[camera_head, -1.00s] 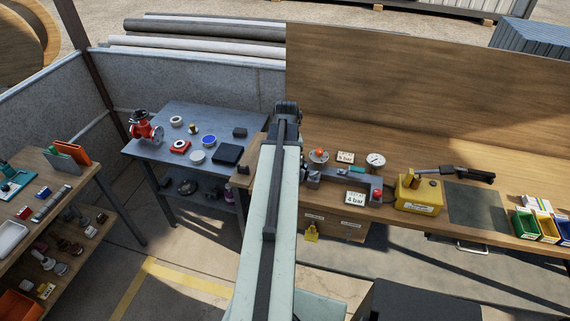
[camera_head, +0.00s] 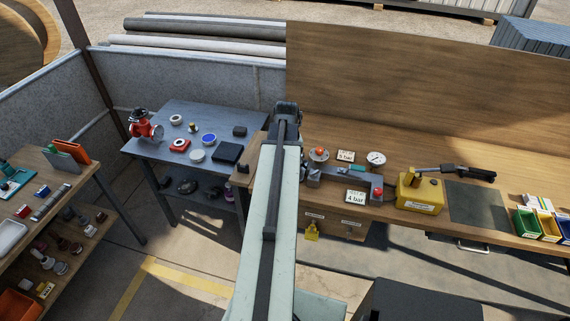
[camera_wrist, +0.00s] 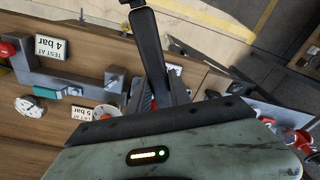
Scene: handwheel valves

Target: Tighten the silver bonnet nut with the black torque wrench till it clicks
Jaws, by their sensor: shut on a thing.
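My gripper is seen from its own wrist in the wrist view, its body along the bottom edge. A long black bar (camera_wrist: 148,45) with a wider end at the top runs up from it; it appears to be the black torque wrench, held in my shut jaws. The jaw tips are not clearly shown. In the head view my pale arm hides the gripper and what lies under it. The silver bonnet nut cannot be made out in either view. A red valve with a black handwheel (camera_head: 145,128) stands on the grey table at the left.
On the wooden bench are a test rig with a gauge (camera_head: 376,159), cards reading 4 bar (camera_head: 357,196) and 5 bar, a yellow box (camera_head: 420,195), a black-handled tool (camera_head: 470,173) and coloured bins (camera_head: 545,226). The grey table (camera_head: 165,155) holds small parts. A shelf stands at far left.

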